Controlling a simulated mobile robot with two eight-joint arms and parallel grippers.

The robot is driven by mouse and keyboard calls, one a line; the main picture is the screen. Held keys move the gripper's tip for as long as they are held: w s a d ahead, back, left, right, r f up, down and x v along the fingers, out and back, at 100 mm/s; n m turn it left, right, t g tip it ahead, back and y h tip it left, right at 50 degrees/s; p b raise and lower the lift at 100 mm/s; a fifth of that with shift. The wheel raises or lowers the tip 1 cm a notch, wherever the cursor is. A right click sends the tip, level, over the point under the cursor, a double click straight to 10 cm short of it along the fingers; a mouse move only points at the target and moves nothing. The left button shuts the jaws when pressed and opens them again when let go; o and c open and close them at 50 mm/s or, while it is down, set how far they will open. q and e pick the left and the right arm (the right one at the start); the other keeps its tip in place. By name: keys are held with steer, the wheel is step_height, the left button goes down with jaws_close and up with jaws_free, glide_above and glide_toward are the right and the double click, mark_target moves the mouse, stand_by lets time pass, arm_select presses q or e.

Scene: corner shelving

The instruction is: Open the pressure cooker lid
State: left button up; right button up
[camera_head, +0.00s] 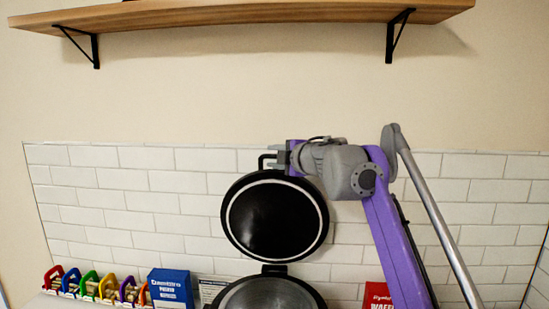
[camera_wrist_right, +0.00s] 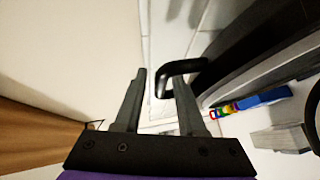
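The black pressure cooker lid (camera_head: 275,216) stands raised, nearly upright, with its dark underside and pale rim facing me. The cooker's pot (camera_head: 268,295) is open below it, its grey inside showing; the bottom of the pot is cut off. A black lid handle (camera_head: 263,160) sticks up at the lid's top left. My right gripper (camera_wrist_right: 161,76) is open, with the handle (camera_wrist_right: 187,66) at its fingertips and partly between them; I cannot tell if they touch. My left gripper is not in view.
Several coloured racks (camera_head: 97,286), a blue box (camera_head: 171,288) and a pale box (camera_head: 211,287) stand left of the pot. A red box (camera_head: 377,296) is at right, partly behind my right arm. A wooden shelf (camera_head: 240,13) hangs above; the wall between is clear.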

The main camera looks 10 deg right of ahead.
steer(key=shift+o, duration=0.2)
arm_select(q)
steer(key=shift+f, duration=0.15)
arm_select(e)
steer(key=shift+s+d, duration=0.15)
steer(key=shift+s, duration=0.15)
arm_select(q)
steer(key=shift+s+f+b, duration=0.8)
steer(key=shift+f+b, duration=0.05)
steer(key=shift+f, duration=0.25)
arm_select(e)
steer(key=v, duration=1)
steer(key=shift+r, duration=0.1)
